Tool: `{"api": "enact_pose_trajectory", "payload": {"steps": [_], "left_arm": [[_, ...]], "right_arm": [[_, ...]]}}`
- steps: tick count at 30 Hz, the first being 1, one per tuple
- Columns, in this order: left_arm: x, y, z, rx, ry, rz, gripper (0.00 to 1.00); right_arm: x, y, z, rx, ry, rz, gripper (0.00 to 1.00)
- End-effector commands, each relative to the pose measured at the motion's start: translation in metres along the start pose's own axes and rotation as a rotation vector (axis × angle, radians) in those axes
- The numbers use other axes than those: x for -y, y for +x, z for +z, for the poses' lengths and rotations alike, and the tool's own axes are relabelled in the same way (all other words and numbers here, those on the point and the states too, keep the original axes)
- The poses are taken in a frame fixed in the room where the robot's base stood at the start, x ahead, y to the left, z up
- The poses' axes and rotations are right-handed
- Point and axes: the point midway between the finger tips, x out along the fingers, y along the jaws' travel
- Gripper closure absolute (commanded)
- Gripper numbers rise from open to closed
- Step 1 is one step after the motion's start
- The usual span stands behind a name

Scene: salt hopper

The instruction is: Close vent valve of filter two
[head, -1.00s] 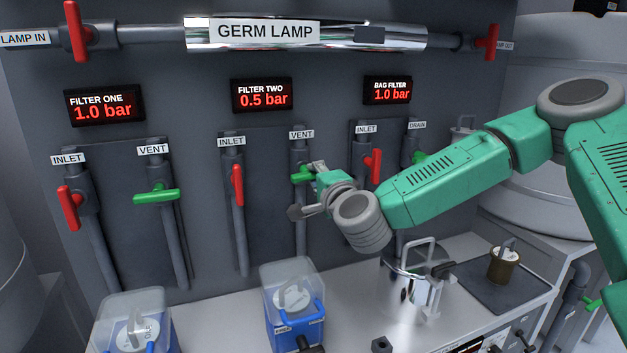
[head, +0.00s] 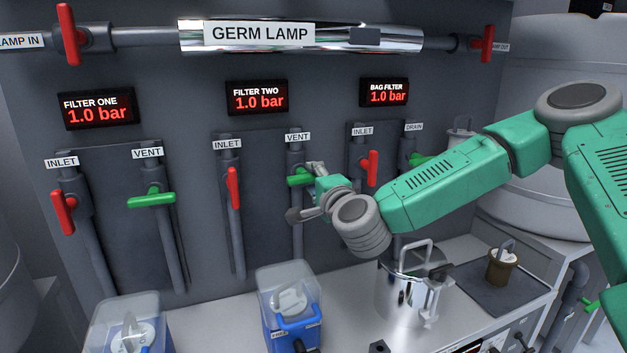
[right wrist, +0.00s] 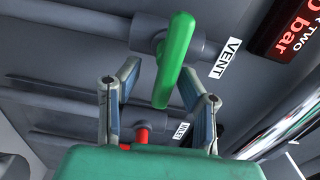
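The vent valve of filter two has a green handle (head: 300,178) under a VENT label, on the pipe right of the red filter two inlet handle (head: 234,188). The green handle lies about level, across its pipe. My right gripper (head: 305,192) is beside it, partly hiding its right end. In the right wrist view the gripper (right wrist: 160,78) is open, with the near end of the green handle (right wrist: 176,60) between its spread fingers and gaps on both sides. The filter two display (head: 257,97) reads 1.0 bar. My left gripper is not in view.
Filter one's green vent handle (head: 152,199) also lies level; its red inlet handle (head: 63,212) stands nearly upright. The bag filter's red inlet handle (head: 369,168) is close to my right arm. A steel pot (head: 396,290) and a blue-based clear container (head: 287,285) stand below.

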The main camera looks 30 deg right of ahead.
Motion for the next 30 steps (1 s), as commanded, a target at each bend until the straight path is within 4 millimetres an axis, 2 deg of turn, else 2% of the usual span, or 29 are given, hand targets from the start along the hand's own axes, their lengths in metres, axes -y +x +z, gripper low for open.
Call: {"api": "enact_pose_trajectory", "payload": {"steps": [9,13,18,30], "left_arm": [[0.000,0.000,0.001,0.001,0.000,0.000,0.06],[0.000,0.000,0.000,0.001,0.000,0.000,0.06],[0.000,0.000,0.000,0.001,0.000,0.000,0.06],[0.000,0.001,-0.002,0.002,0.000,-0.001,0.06]], "right_arm": [[-0.002,-0.049,-0.002,0.002,0.003,0.002,0.66],[-0.003,-0.064,-0.003,0.001,0.003,0.004,0.66],[-0.004,-0.071,-0.004,-0.001,0.003,0.004,0.66],[-0.003,-0.071,-0.003,-0.001,0.002,0.004,0.66]]}}
